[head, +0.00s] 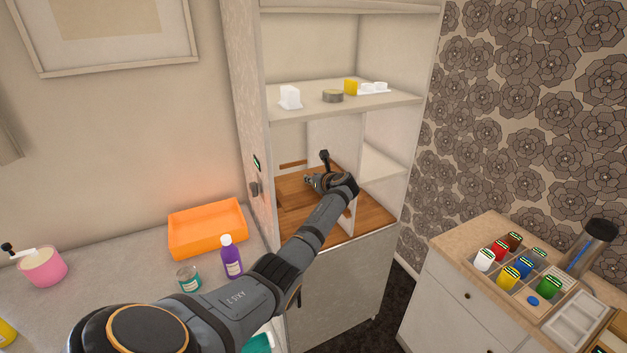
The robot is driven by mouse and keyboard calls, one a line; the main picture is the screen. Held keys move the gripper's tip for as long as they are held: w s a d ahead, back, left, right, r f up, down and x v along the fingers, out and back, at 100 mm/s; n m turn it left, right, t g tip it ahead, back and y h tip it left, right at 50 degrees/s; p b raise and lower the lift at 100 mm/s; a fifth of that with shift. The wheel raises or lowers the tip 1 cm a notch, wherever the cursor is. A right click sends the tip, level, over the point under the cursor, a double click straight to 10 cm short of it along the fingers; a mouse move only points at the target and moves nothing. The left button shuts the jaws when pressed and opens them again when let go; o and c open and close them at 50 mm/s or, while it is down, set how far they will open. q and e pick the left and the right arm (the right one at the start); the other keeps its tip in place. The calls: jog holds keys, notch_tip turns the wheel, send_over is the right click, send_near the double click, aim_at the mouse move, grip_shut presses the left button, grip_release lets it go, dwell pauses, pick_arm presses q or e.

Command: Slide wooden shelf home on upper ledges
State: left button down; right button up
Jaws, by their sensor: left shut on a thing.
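The wooden shelf (291,194) is a brown board low in the open cabinet, left of a pale upright divider (333,135). My left arm reaches into the cabinet from the lower left. My left gripper (309,181) is shut on the wooden shelf. The arm's wrist hides part of the board and the grip itself. A brown wooden surface (373,214) also shows to the right of the divider. I cannot make out the upper ledges or whether the board touches them. My right gripper is not in view.
The cabinet's higher white shelf (310,109) holds a white block, a round tin and a yellow item. An orange tray (206,228), a purple bottle (231,258) and a teal-labelled jar (188,279) stand on the left counter. A drawer unit (455,290) with several colored jars stands right.

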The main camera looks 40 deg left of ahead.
aim_at(311, 173)
pick_arm(q)
jog(key=shift+a, duration=0.15)
jog(key=shift+w+a+b, duration=0.3)
jog(key=shift+a+b, duration=0.25)
jog(key=shift+a, duration=0.05)
jog(key=shift+w+a+b, duration=0.25)
jog(key=shift+a+b, duration=0.3)
jog(key=shift+a, duration=0.05)
jog(key=shift+a, duration=0.1)
jog(key=shift+w+a+b, duration=0.3)
jog(key=shift+a+b, duration=0.3)
jog(key=shift+b, duration=0.25)
jog(key=shift+w+a+b, duration=0.25)
jog(key=shift+a+b, duration=0.35)
jog(key=shift+b, duration=0.25)
jog(key=shift+w+a, duration=0.1)
jog(key=shift+a, duration=0.15)
jog(key=shift+b, duration=0.4)
jog(key=c, duration=1.1)
grip_release()
